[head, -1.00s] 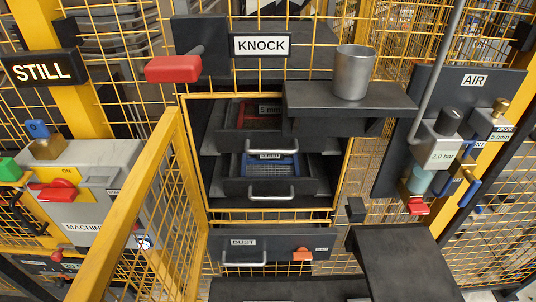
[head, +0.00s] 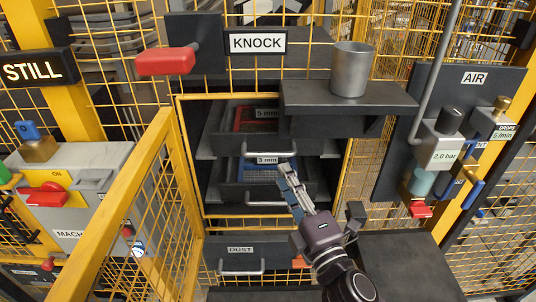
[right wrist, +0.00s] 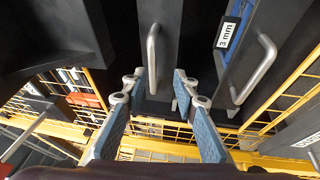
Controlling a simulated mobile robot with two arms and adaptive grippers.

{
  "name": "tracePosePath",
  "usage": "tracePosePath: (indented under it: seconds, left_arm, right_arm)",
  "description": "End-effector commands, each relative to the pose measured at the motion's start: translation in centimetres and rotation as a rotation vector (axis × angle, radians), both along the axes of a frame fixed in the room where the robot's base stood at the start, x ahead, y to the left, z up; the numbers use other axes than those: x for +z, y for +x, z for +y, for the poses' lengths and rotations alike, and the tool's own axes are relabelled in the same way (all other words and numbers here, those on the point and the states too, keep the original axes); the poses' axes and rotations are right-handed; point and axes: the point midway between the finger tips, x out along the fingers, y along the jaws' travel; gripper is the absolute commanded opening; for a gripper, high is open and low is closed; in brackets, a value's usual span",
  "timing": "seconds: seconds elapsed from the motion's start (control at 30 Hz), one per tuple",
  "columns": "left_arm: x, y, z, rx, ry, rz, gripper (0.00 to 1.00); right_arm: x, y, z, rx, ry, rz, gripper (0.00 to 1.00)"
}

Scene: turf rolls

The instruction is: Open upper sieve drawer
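The upper sieve drawer, labelled 5 mm (head: 238,118), sits in the dark cabinet with a red-edged sieve in it. Its metal handle (head: 243,149) shows in front, and in the right wrist view the handle (right wrist: 152,50) lies ahead between the fingertips. My right gripper (head: 287,172) is in front of the drawers, just below and at the right end of that handle. Its blue-padded fingers (right wrist: 156,80) are apart with nothing held; contact with the handle cannot be told. The lower 3 mm drawer has its own handle (head: 268,203). My left gripper is not in view.
A dark shelf (head: 390,98) with a metal cup (head: 351,70) juts out at the upper right. An open yellow mesh door (head: 125,215) stands at the left. A DUST drawer (head: 240,252) is below. A red knock lever (head: 165,61) hangs above left.

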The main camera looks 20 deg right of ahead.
Motion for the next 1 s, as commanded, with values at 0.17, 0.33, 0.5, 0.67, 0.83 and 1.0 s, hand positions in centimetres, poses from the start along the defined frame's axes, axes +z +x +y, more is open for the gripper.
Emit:
tracePosePath:
  seconds: [0.17, 0.33, 0.5, 0.67, 0.83, 1.0]
  left_arm:
    - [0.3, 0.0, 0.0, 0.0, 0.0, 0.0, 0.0]
    - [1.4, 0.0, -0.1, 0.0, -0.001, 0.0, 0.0]
    - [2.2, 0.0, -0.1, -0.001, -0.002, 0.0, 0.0]
    - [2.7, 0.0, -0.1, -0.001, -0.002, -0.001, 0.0]
    - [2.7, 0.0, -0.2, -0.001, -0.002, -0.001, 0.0]
    - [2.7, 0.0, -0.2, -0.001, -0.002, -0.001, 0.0]
  right_arm:
    - [1.2, 0.6, 1.2, 0.034, -0.072, -0.048, 0.27]
    - [1.9, 2.8, 1.4, 0.032, -0.07, -0.048, 0.27]
    - [2.3, 5.4, 1.7, 0.03, -0.068, -0.047, 0.27]
    - [2.4, 7.0, 1.9, 0.032, -0.066, -0.045, 0.27]
    - [2.3, 7.6, 2.0, 0.032, -0.065, -0.044, 0.27]
    - [2.3, 7.6, 2.0, 0.032, -0.064, -0.043, 0.27]
